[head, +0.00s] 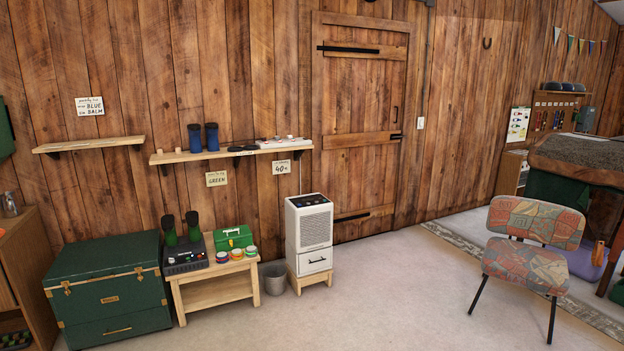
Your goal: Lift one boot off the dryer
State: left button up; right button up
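A dark boot dryer (185,262) sits on the left part of a low wooden bench at the left. Neither of my grippers is in view.
The bench (220,289) also holds a green box (233,238) and several small jars. A green trunk (108,290) stands left of it, a grey bin (273,278) and a white appliance (309,234) right of it. A patterned chair (534,262) stands at right. The floor (390,300) between is clear.

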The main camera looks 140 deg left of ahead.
aim_at(168, 221)
jog(key=u, duration=5.2)
